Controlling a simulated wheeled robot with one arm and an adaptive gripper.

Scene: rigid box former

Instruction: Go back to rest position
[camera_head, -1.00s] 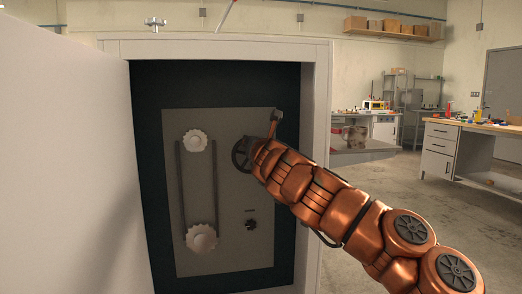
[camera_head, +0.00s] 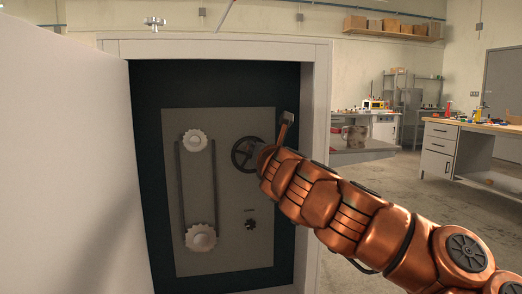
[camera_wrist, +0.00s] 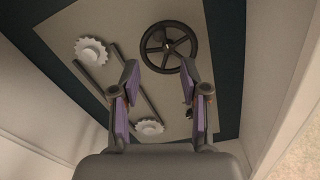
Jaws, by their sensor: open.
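My gripper (camera_wrist: 160,95) shows in the wrist view with its two purple-padded fingers spread apart and nothing between them. It faces the grey panel (camera_head: 228,200) inside the open white cabinet (camera_head: 315,150). A dark spoked handwheel (camera_wrist: 168,47) is on that panel, beyond the fingertips and apart from them.
Two pale gears (camera_head: 201,238) with a belt sit left on the panel, and a small dark knob (camera_head: 250,224) sits low right. The open white door (camera_head: 65,150) stands at left. A workbench (camera_head: 440,150) stands at right, with free floor before it.

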